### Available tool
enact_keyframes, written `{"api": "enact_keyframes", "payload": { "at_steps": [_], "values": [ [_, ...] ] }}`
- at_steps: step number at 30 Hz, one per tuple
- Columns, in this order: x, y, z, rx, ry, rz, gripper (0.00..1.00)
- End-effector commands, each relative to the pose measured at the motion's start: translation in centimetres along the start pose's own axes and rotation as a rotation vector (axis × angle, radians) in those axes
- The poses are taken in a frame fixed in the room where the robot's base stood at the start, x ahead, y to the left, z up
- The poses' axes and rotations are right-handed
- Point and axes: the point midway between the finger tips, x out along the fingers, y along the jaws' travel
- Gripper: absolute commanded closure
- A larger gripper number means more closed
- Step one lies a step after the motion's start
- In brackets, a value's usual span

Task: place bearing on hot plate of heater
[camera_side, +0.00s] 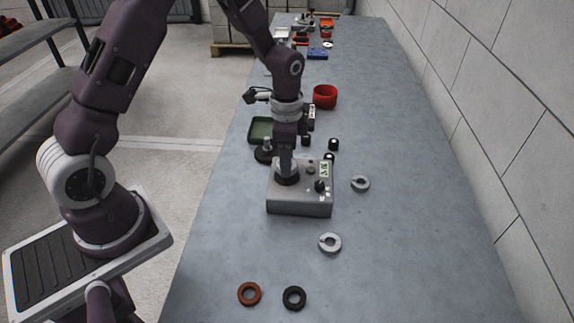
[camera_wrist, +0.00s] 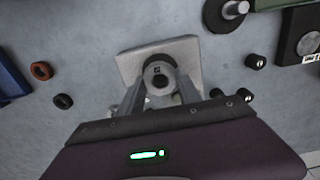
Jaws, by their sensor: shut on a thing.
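The heater (camera_side: 300,206) is a grey box on the table with a dark round hot plate (camera_side: 287,180) on its top left and knobs at its right. In the wrist view the heater (camera_wrist: 129,68) lies under my fingers. My gripper (camera_side: 287,160) points down over the hot plate. It is shut on the bearing, a grey ring (camera_wrist: 159,64) seen between the fingertips (camera_wrist: 160,90). The bearing sits at or just above the hot plate; I cannot tell whether it touches. The fingers hide part of it.
Two grey slotted rings (camera_side: 360,183) (camera_side: 330,243) lie right of and in front of the heater. A red ring (camera_side: 249,293) and a black ring (camera_side: 294,298) lie at the front. A green tray (camera_side: 261,130) and red cup (camera_side: 325,96) stand behind. The right of the table is clear.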

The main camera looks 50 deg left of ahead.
Motion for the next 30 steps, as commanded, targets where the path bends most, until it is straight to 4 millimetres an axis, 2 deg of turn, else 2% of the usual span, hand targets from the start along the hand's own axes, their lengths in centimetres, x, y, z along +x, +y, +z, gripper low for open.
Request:
{"api": "enact_keyframes", "payload": {
  "at_steps": [1,4,14,15,18,26,30],
  "values": [
    [0.9,0.1,0.0,0.0,-0.002,0.003,1.0],
    [1.9,0.0,0.0,-0.001,-0.001,0.0,1.0],
    [2.2,0.0,-0.1,0.0,0.0,-0.001,1.0],
    [2.2,-0.1,-0.1,0.0,0.001,-0.001,0.54],
    [2.1,0.0,-0.1,0.0,0.001,-0.001,0.38],
    [2.1,0.0,-0.1,0.0,0.001,-0.001,0.38],
    [0.5,-0.1,-0.1,-0.001,0.004,-0.004,0.38]
  ]
}}
